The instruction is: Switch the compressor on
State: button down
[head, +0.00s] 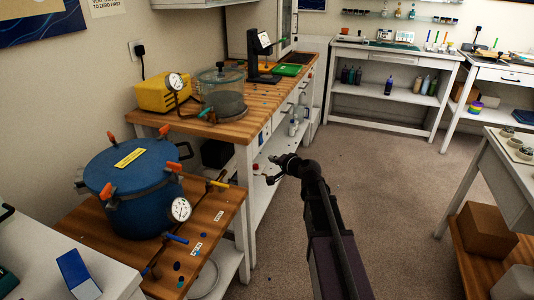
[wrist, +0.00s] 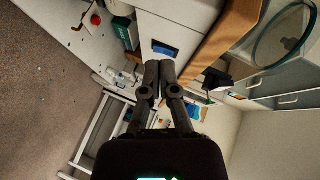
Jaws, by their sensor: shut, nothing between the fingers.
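I cannot pick out the compressor for certain. A dark object (head: 217,153) sits in shadow under the wooden bench, partly hidden, and I cannot tell what it is. A blue pressure pot (head: 140,190) with orange clamps and a white dial gauge (head: 180,209) stands on the low wooden table at the left. Valves with yellow and blue handles stick out on its right. My gripper (head: 272,169) is shut and empty in the air over the aisle, right of the pot. In the wrist view my gripper (wrist: 160,70) points towards a white panel with a blue patch (wrist: 165,48).
A yellow unit (head: 157,95) with a gauge and a clear-lidded chamber (head: 223,92) stand on the wooden bench (head: 262,101). Bottles stand on its lower shelf. A white table (head: 500,178) and cardboard box (head: 486,232) are at right. The floor between is clear.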

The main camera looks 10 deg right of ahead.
jog(key=w+d+f+m+t+h+b, duration=0.2)
jog(key=w+d+m+t+b, duration=0.1)
jog(key=w+d+m+b, duration=0.2)
jog(key=shift+d+f, duration=0.15)
jog(key=shift+d, duration=0.7)
jog(key=shift+w+a, duration=0.1)
jog(key=shift+w, duration=0.05)
jog(key=b, duration=0.1)
send_near(262, 139)
jog(key=w+d+f, duration=0.2)
jog(key=w+d, duration=0.1)
jog(key=w, duration=0.2)
jog(key=shift+w+a+f+b, duration=0.1)
jog(key=shift+w+a, duration=0.3)
jog(key=shift+a, duration=0.3)
jog(key=shift+w+a+f+b, duration=0.15)
jog(key=shift+w+a, duration=0.25)
jog(key=shift+a, duration=0.3)
jog(key=shift+w+a+f+b, duration=0.1)
jog(key=shift+w+a, duration=0.25)
jog(key=shift+a, duration=0.3)
